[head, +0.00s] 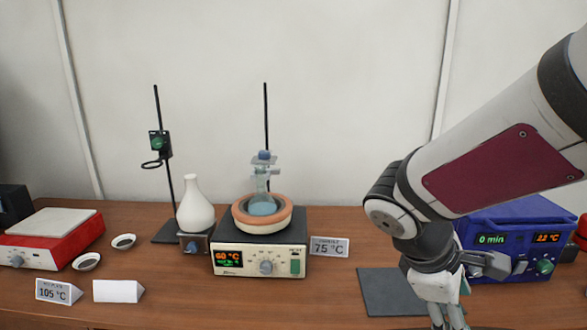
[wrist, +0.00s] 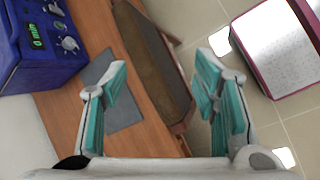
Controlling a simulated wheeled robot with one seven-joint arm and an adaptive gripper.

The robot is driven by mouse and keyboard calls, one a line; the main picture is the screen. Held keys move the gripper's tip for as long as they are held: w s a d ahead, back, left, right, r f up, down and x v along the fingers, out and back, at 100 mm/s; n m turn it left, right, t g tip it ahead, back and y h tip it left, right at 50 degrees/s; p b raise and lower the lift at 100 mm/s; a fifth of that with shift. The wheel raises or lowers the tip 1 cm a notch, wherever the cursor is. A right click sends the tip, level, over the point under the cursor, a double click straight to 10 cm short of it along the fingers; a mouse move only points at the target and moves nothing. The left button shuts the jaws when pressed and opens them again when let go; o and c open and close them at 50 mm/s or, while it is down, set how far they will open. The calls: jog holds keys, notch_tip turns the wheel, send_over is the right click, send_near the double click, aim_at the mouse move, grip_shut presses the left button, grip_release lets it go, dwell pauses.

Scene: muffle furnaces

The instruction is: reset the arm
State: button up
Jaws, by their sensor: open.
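My gripper (head: 448,318) hangs low at the right of the head view, pointing down in front of the blue device, near the dark grey mat (head: 382,293). In the wrist view my gripper (wrist: 160,88) shows two teal-padded fingers spread wide with nothing between them. Below the fingers are the wooden table's edge and the floor. The lower tips of the fingers are cut off in the head view.
A blue device (head: 512,240) reading 0 min stands right, close behind my arm. A hotplate (head: 259,258) reading 60 °C holds a flask (head: 262,207) in a ring-shaped bath. A white flask (head: 195,205), stands, a red device (head: 50,240), dishes and temperature cards occupy the left.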

jog(key=s+a+r+m+t+y+p, duration=0.1)
jog(key=s+a+r+m+y, duration=0.2)
jog(key=s+r+m, duration=0.1)
jog(key=s+a+r+m+t+y, duration=0.2)
jog(key=s+m, duration=0.4)
jog(key=s, duration=0.3)
jog(key=shift+a+r+m+y+p, duration=0.4)
jog(key=shift+a+r+y, duration=0.05)
jog(key=shift+r+y, duration=0.45)
dwell(0.5)
